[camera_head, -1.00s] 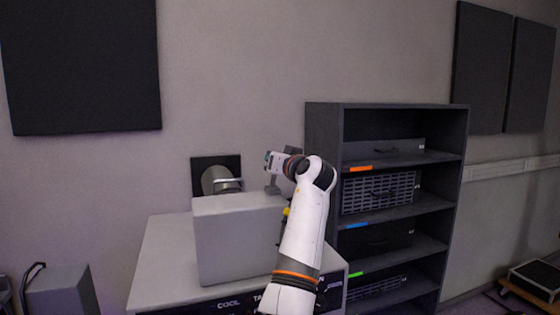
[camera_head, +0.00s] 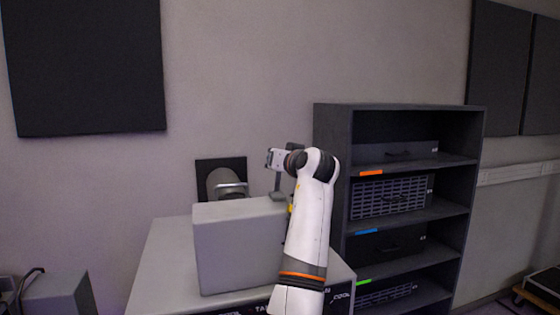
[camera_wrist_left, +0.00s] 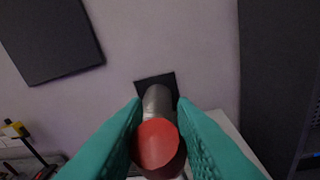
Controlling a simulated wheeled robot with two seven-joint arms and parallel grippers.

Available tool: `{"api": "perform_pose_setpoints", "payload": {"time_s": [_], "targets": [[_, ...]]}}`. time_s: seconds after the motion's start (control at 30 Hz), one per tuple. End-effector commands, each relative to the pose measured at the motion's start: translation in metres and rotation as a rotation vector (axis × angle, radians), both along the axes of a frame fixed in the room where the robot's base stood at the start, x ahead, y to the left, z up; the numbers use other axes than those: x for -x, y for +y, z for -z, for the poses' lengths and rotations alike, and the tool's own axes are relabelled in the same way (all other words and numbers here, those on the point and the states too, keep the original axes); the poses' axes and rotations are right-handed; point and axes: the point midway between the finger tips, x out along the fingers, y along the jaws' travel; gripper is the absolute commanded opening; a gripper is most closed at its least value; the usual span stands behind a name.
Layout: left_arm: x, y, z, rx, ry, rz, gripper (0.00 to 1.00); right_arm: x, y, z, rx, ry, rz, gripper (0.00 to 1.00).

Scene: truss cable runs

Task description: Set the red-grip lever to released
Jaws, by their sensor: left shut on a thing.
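The red grip (camera_wrist_left: 156,146) shows as a round red end between the green fingers in the left wrist view. My left gripper (camera_wrist_left: 158,138) is shut on it, one finger on each side. In the head view my left gripper (camera_head: 272,158) is small, above the right rear of a pale grey box. A slim grey post (camera_head: 278,186) rises just under it. The red grip is not visible there, and the lever's angle cannot be read. My right gripper is not in view.
The pale grey box (camera_head: 240,245) sits on a grey cabinet (camera_head: 160,265). Behind it, a grey cylinder with a curved handle (camera_head: 227,186) comes out of a black wall plate (camera_head: 205,167). A dark shelf (camera_head: 480,150) with several units stands close to the right of my arm.

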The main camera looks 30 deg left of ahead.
Motion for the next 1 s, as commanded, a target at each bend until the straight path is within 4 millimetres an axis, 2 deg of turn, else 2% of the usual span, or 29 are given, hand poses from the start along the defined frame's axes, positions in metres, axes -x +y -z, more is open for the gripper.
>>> {"api": "perform_pose_setpoints", "payload": {"time_s": [0.03,0.77,0.8,0.9,1.0], "targets": [[-0.0007,0.0013,0.0092,0.012,0.016,-0.004,0.0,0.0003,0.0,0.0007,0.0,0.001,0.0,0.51],[-0.0015,0.001,0.0116,0.015,0.02,-0.003,0.0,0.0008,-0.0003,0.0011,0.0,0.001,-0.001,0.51],[-0.0015,0.0011,0.0117,0.015,0.02,-0.003,0.29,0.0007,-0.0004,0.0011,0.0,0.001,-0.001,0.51],[-0.0012,0.0008,0.0099,0.012,0.017,-0.002,0.46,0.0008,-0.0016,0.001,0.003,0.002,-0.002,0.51],[-0.0009,0.0006,0.0079,0.01,0.013,-0.003,0.46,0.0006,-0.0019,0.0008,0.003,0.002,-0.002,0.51]]}}
